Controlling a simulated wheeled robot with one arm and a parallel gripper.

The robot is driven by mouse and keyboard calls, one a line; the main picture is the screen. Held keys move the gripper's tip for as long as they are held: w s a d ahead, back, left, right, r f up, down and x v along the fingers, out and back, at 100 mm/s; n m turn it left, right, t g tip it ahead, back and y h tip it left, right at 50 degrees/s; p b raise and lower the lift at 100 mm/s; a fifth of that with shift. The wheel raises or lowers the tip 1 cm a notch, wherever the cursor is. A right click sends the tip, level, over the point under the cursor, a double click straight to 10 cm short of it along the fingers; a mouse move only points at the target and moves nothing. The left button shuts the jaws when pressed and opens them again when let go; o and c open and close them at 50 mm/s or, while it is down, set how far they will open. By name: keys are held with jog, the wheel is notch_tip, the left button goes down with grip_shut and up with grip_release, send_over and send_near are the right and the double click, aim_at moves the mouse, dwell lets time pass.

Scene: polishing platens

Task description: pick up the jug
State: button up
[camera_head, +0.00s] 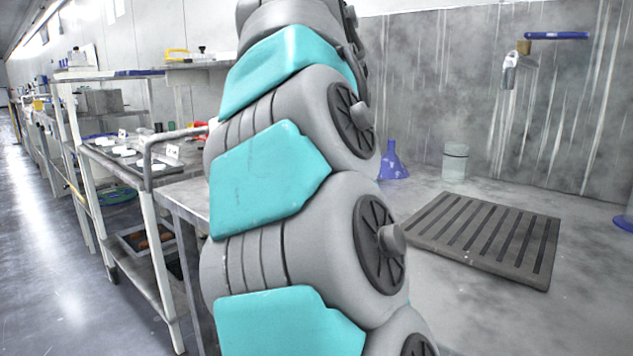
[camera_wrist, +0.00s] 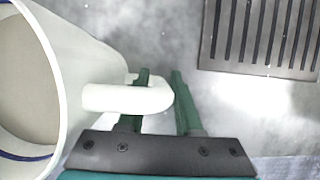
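The jug (camera_wrist: 85,60) is white with a dark blue line near its rim. It fills the left of the wrist view, its wide mouth towards the camera, and its handle (camera_wrist: 115,98) points right. My gripper (camera_wrist: 161,74) is at the handle. Its left green finger passes behind the handle's top, and its right finger is just outside the handle's outer end. The fingers are apart with the handle's end between them; whether both press on it is unclear. In the head view my arm covers the middle, and neither jug nor gripper shows.
A dark slotted grate (camera_head: 488,238) lies on the grey surface right of my arm; it also shows in the wrist view (camera_wrist: 262,38). Behind it stand a blue flask (camera_head: 393,163) and a clear beaker (camera_head: 455,162). A tap (camera_head: 510,70) is on the back wall. Shelving (camera_head: 135,165) stands left.

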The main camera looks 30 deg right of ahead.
grip_shut()
dwell(1.0)
